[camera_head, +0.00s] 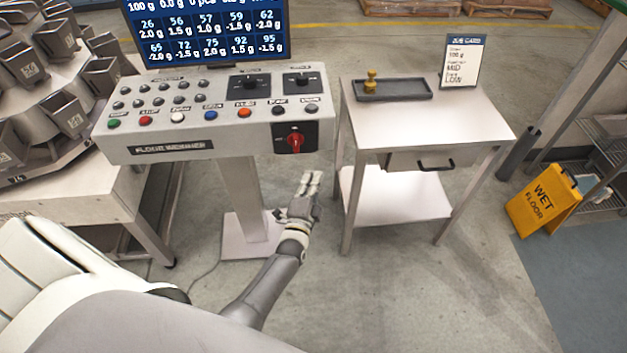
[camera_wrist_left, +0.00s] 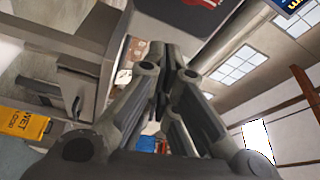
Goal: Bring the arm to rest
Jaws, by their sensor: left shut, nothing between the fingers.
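My left arm comes in from the lower left of the head view. Its gripper (camera_head: 311,183) is in the open space between the control panel's post and the side table, below the panel's front edge. The fingers point away from me and look closed together. In the left wrist view the gripper's fingers (camera_wrist_left: 166,75) meet, with nothing between them. The gripper appears to touch nothing. My right gripper does not show in either view.
The side table (camera_head: 450,125) carries a dark tray (camera_head: 415,92) with a brass weight (camera_head: 370,80) and a card (camera_head: 462,62). A wet floor sign (camera_head: 543,198) stands right. Weigher hoppers stand left.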

